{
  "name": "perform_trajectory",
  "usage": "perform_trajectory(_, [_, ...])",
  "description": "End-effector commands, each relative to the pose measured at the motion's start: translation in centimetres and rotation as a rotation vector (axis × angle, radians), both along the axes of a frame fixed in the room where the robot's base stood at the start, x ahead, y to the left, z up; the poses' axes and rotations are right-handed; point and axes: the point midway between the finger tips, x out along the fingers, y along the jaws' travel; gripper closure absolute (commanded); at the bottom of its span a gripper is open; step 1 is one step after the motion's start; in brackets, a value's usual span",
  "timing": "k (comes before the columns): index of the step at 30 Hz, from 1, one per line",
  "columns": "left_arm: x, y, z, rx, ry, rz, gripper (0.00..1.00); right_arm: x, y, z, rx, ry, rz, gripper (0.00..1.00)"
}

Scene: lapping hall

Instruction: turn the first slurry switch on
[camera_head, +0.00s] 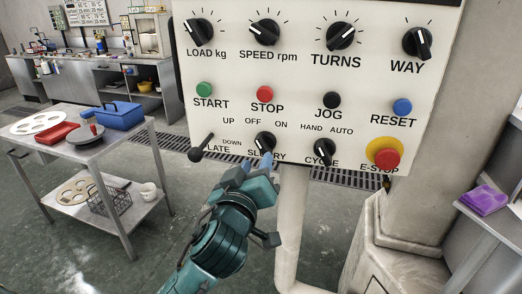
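The slurry switch (265,142) is a black rotary knob in the lower row of the white control panel (225,75), with OFF at its upper left and ON at its upper right. Its pointer seems to lean to the upper left, towards OFF; this is small to read. My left gripper (256,163) is just below the knob, with light blue fingertips a little apart and nothing seen between them. The fingers cover part of the SLURRY label. I cannot tell whether a fingertip touches the knob. My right gripper is not in view.
The plate lever (199,150) is left of the knob and the cycle knob (324,150) is right. A red emergency stop (385,157) is further right. A purple cloth (485,197) lies at right.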

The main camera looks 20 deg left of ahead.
Motion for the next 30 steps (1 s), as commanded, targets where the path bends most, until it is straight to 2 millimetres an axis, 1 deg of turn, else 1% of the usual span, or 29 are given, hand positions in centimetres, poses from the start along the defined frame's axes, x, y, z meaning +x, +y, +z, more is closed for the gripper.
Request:
perform_trajectory(1, [1.1, 0.1, 0.3, 0.004, -0.001, 0.001, 0.64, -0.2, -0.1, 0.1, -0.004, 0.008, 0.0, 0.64])
perform_trajectory(3, [2.2, 0.2, 0.3, 0.003, -0.001, 0.002, 0.64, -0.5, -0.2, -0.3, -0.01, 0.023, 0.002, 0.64])
perform_trajectory(6, [3.5, 0.2, 0.2, 0.002, -0.001, 0.0, 0.64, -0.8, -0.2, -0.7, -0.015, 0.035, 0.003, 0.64])
perform_trajectory(9, [4.3, 0.3, 0.1, 0.002, 0.0, 0.0, 0.64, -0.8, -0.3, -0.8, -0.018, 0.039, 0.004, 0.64])
perform_trajectory(13, [4.8, 0.3, 0.0, 0.0, 0.0, -0.001, 0.64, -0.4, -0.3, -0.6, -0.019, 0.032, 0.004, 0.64])
perform_trajectory(20, [4.8, 0.3, 0.0, 0.0, 0.0, -0.001, 0.64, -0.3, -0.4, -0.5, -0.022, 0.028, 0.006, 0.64])
perform_trajectory(30, [4.8, 0.3, 0.0, 0.0, 0.0, -0.001, 0.91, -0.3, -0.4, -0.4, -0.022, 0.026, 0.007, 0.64])
